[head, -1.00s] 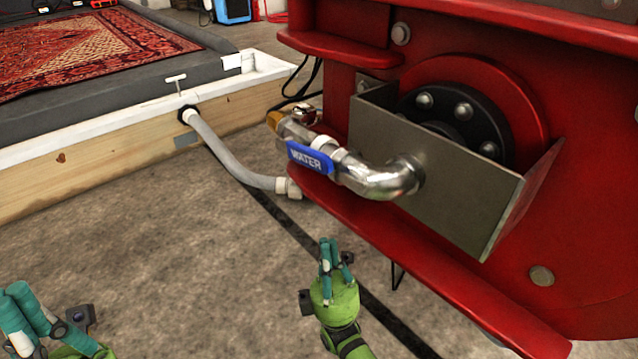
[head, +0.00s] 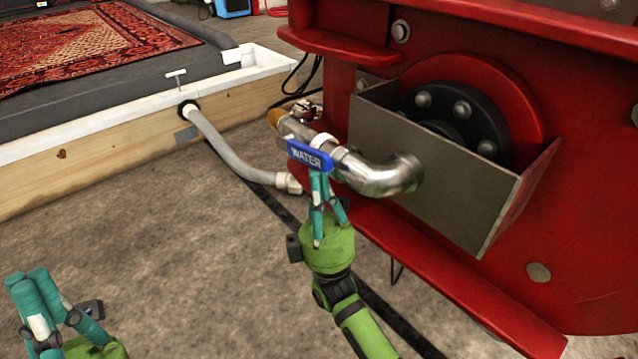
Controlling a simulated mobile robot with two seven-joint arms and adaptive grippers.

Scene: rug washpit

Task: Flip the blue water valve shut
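The blue water valve handle (head: 310,155), lettered WATER in white, lies lengthwise along the silver pipe (head: 378,177) on the red machine. My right gripper (head: 321,176) is just below the handle's right part. Its teal fingers point up with tips close together, and nothing shows between them. The tips are at or very near the handle's lower edge; I cannot tell whether they touch.
The red machine (head: 590,230) fills the right side, with a metal guard box (head: 430,170) behind the pipe and a red ledge below. A grey hose (head: 225,153) runs from the wooden-sided washpit (head: 100,170).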

